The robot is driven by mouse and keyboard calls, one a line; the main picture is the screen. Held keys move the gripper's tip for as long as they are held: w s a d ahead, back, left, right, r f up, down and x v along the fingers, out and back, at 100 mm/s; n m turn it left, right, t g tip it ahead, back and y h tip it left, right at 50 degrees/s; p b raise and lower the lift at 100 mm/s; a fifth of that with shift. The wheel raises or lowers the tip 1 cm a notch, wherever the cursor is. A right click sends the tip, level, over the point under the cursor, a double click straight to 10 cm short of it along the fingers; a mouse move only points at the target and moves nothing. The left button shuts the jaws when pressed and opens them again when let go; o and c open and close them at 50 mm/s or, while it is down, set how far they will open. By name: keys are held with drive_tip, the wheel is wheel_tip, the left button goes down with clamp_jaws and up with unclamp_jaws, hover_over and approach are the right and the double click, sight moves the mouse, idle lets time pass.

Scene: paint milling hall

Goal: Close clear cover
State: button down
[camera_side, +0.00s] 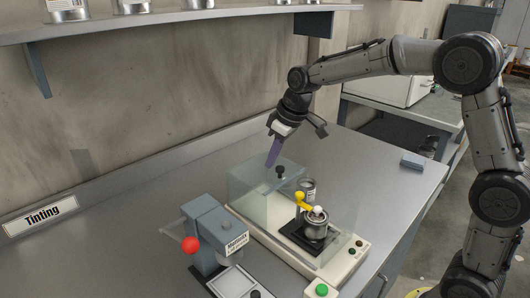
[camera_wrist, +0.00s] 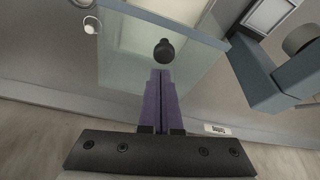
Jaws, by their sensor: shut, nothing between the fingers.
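The clear cover (camera_side: 245,185) is a see-through, greenish box section over the back left part of a beige machine base (camera_side: 345,262). A black knob (camera_side: 280,172) stands on its top panel. My gripper (camera_side: 269,164) points down with its purple fingers pressed together and empty, beside the knob on its left. In the wrist view the clear cover (camera_wrist: 200,35) lies ahead of my gripper (camera_wrist: 161,73). The knob (camera_wrist: 164,50) is just beyond the fingertips; I cannot tell whether they touch. A metal can (camera_side: 315,226) stands on the front part of the base.
A yellow-handled part (camera_side: 300,198) is by the can, and another can (camera_side: 308,186) stands behind. A blue-grey device (camera_side: 210,228) with a red ball (camera_side: 190,245) stands front left. A shelf (camera_side: 180,24) hangs above. The bench (camera_side: 120,235) is clear at left.

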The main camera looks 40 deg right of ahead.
drive_tip(key=shift+s, duration=0.2)
drive_tip(key=s, duration=1.7)
drive_tip(key=shift+f, duration=0.1)
drive_tip(key=shift+w, duration=0.1)
drive_tip(key=w+a, duration=0.1)
drive_tip(key=w, duration=0.3)
drive_tip(key=s+a+v, duration=0.1)
drive_tip(key=v, duration=1.1)
drive_tip(key=s+f+m+t, duration=0.1)
drive_tip(key=s+f, duration=0.3)
drive_tip(key=s, duration=0.2)
drive_tip(key=s+d+f+m+t+h, duration=0.1)
drive_tip(key=s+f+m, duration=0.1)
drive_tip(key=s+f, duration=0.2)
drive_tip(key=s, duration=0.3)
drive_tip(key=shift+d+f, duration=0.2)
drive_tip(key=shift+f, duration=0.1)
